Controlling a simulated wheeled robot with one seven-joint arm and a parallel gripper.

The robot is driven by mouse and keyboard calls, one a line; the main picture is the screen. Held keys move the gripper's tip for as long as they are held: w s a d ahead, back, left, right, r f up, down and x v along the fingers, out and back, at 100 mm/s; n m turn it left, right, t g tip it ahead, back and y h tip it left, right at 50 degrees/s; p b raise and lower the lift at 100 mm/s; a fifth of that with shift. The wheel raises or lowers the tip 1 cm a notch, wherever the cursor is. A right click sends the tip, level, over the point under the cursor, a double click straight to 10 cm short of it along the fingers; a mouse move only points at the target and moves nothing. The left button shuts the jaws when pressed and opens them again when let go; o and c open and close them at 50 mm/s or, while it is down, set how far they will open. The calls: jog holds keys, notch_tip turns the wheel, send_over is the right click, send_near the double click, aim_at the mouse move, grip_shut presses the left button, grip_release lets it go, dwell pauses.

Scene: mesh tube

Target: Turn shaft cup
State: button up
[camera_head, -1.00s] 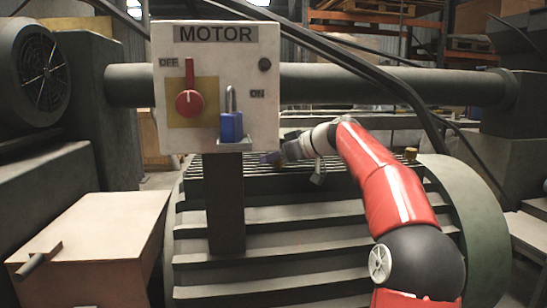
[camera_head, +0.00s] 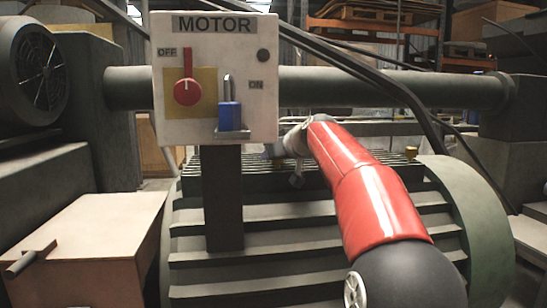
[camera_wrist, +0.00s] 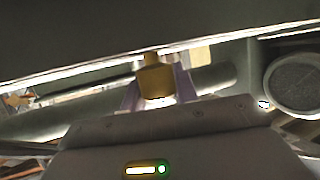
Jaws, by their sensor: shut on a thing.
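A small yellow cup (camera_wrist: 155,78) shows in the wrist view, between the two purple fingers of my gripper (camera_wrist: 157,88). The fingers are shut on its sides. Its top is close to a long dark beam or rim across the upper part of the view. In the head view my gripper (camera_head: 272,151) is small, at the right edge of the motor panel, and the panel partly hides it. Another small yellow cup (camera_head: 411,152) sits on top of the ribbed green housing, to the right of my arm.
The MOTOR panel (camera_head: 214,100) on a dark post stands left of my gripper, with a red switch knob (camera_head: 188,92) and blue padlock (camera_head: 230,116). A thick pipe (camera_head: 330,90) runs behind. The ribbed housing (camera_head: 320,245) lies below my arm. A wooden box (camera_head: 85,245) stands at left.

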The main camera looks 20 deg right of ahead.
jog(key=shift+d+r+m+h+p, duration=0.1)
jog(key=shift+m+h+p, duration=0.8)
jog(key=shift+m+h, duration=0.3)
jog(key=o, duration=1)
jog(key=shift+s, duration=0.1)
jog(key=b+v, duration=0.1)
jog(key=v, duration=0.6)
jog(key=shift+s, duration=0.3)
